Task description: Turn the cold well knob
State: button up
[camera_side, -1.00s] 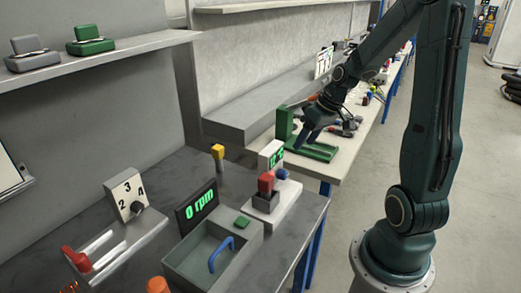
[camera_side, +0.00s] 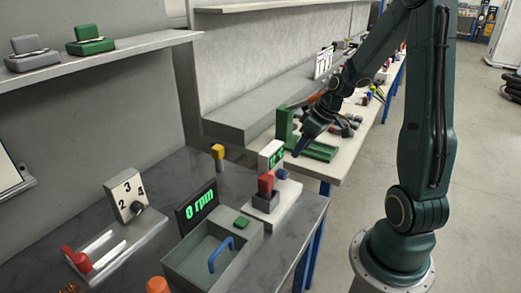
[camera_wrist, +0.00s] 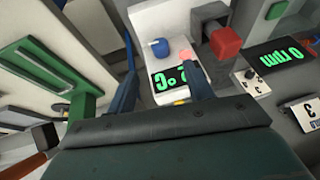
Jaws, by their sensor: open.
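The cold well (camera_side: 290,205) is a white unit with a green-digit temperature display (camera_side: 277,158) at its back. Its blue round knob (camera_side: 282,174) sits at the side of the unit, below the display, and also shows in the wrist view (camera_wrist: 158,47). A red block (camera_side: 266,183) stands in a dark grey holder (camera_side: 265,201) beside the knob. My gripper (camera_side: 297,153) is just behind and right of the knob, apart from it. In the wrist view my gripper (camera_wrist: 160,72) has its two fingers spread, with the knob ahead between them and nothing held.
A grey basin (camera_side: 190,262) with a blue handle (camera_side: 221,254) and an rpm display (camera_side: 197,206) stand to the left. A green stand (camera_side: 315,150) is close behind my gripper. A yellow-topped post (camera_side: 217,152) stands at the back. Free floor lies right of the bench.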

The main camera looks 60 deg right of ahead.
aim_at(282, 174)
jog(key=shift+x, duration=5.35)
jog(key=c, duration=1)
